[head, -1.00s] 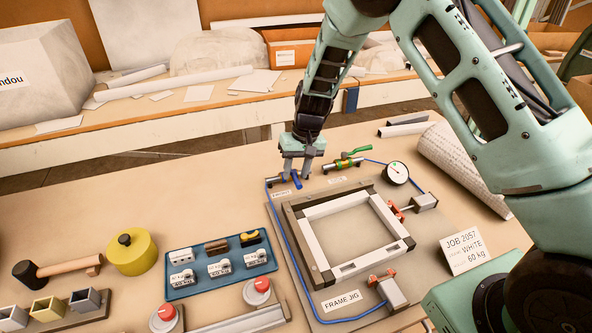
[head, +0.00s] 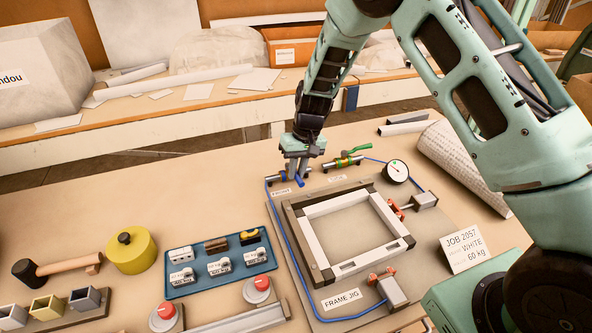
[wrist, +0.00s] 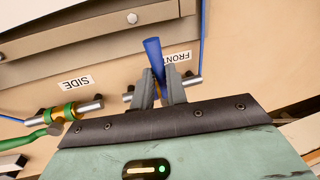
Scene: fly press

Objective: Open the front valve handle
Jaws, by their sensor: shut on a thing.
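The front valve's blue handle (head: 299,182) is at the back-left corner of the frame jig board, beside the FRONT label (head: 281,192). It also shows in the wrist view (wrist: 153,48), its free end sticking out beyond my fingers. My gripper (head: 296,172) points down over this valve and is shut on the blue handle. In the wrist view its two grey fingers (wrist: 161,88) stand on either side of the handle. The valve's metal pipe (wrist: 190,80) shows partly beside the fingers; the rest is hidden behind them.
The side valve with its green handle (head: 357,149) stands just right of my gripper, with a gauge (head: 396,172) beyond it. A white frame (head: 318,206) lies in the jig in front. A blue tray (head: 182,284) of parts is at the left. The table left of the valve is clear.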

